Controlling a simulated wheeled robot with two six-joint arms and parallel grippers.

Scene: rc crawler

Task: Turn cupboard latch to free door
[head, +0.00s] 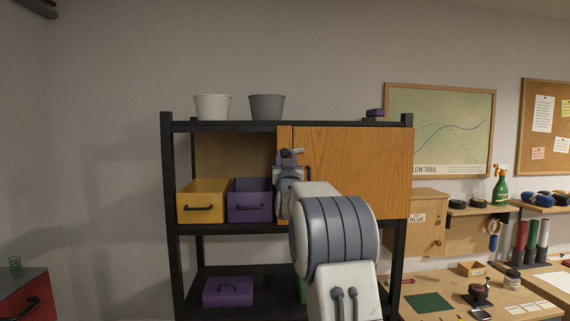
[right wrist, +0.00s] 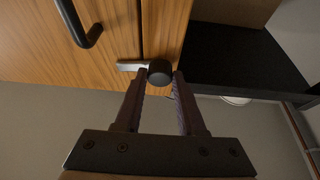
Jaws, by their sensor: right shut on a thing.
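The wooden cupboard door (head: 355,165) is closed on the right of the black shelf unit. A narrow wooden strip (head: 284,143) stands at its left edge. In the right wrist view the latch (right wrist: 130,66) is a pale metal bar with a round dark knob (right wrist: 160,73). The bar lies across the seam from the strip onto the door (right wrist: 110,68). My right gripper (head: 291,154) is at the strip; in its wrist view its fingers (right wrist: 159,80) are closed on either side of the knob. My left gripper is not in view.
A black handle (right wrist: 84,25) sticks out from the door near the latch. A yellow bin (head: 203,201) and a purple bin (head: 250,201) stand left of the cupboard. Two pots stand on the shelf top, a white one (head: 212,107) and a grey one (head: 266,107).

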